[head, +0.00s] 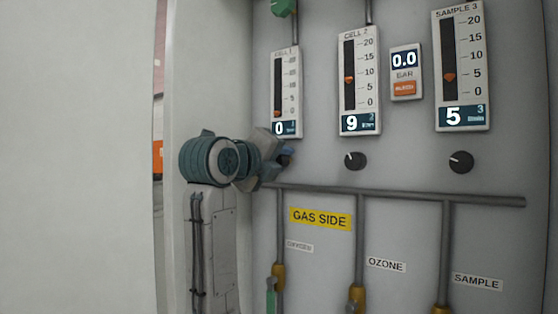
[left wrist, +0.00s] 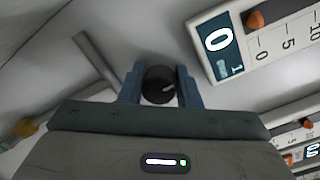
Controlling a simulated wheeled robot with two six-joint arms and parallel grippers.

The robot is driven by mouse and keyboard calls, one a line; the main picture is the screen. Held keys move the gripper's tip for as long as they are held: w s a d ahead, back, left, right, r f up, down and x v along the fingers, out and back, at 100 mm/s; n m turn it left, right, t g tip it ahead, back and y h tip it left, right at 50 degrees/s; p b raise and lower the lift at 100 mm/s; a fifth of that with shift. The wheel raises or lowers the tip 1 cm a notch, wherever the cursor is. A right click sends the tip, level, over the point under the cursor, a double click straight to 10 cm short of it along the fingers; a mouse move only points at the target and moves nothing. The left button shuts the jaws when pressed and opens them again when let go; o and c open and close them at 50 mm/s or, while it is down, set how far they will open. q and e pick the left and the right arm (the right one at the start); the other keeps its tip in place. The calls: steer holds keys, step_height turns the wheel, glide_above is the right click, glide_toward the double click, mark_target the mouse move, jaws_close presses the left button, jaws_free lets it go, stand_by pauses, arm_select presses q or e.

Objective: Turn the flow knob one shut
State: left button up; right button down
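Flow knob one (left wrist: 160,85) is a round black knob with a pale pointer line, below the first flow meter (head: 285,92). In the left wrist view it sits between the two blue fingers of my left gripper (left wrist: 160,88), which appear to press on its sides. In the head view my left gripper (head: 286,156) is at the panel and hides this knob. The first meter's display reads 0, also in the left wrist view (left wrist: 217,40), and its orange float is near the bottom of the scale. My right gripper is out of view.
Knob two (head: 355,160) and knob three (head: 461,162) stand to the right, under meters reading 9 and 5. A grey horizontal pipe (head: 400,194) runs just below the knobs. A pale wall (head: 207,70) stands close on the left.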

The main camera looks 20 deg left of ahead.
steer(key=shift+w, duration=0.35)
